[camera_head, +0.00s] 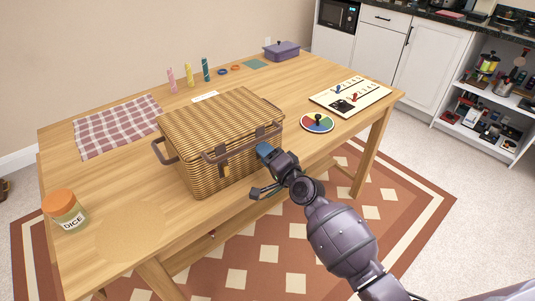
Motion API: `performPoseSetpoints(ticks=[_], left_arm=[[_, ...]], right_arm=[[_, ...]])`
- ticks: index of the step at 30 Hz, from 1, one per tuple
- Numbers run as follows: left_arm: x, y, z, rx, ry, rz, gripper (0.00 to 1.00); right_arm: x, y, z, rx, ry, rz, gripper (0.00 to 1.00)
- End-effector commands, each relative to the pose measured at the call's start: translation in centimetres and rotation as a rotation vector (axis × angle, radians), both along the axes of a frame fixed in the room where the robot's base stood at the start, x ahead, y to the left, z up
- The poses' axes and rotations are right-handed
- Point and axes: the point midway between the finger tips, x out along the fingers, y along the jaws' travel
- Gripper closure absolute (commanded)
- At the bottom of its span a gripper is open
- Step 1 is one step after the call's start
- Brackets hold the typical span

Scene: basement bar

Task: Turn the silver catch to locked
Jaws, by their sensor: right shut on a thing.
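The wicker picnic basket (215,125) stands closed on the wooden table, with brown straps and a carrying handle on its front. The left strap (222,160) hangs down the front with its fastening in view. The right strap (260,133) runs down to where my right gripper (263,153) is. That gripper is shut at the basket's front right, on what seems to be the silver catch. The catch itself is hidden behind the gripper, so I cannot tell how far it is turned. My left gripper is out of view.
An orange-lidded dice jar (65,211) stands at the table's near left. A checked cloth (117,125) lies behind it. A coloured disc (317,122) and a game board (350,97) lie to the right.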

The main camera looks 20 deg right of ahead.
Motion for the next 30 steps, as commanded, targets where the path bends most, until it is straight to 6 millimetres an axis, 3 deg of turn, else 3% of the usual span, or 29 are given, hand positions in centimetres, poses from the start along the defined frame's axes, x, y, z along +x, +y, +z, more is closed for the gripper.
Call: performPoseSetpoints(ticks=[12, 30], left_arm=[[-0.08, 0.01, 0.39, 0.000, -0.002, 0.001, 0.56], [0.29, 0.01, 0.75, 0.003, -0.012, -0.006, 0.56]], right_arm=[[0.01, -0.02, 0.09, 0.255, 0.078, -0.001, 0.81], [0.00, -0.01, 0.01, 0.328, 0.102, 0.000, 0.81]])
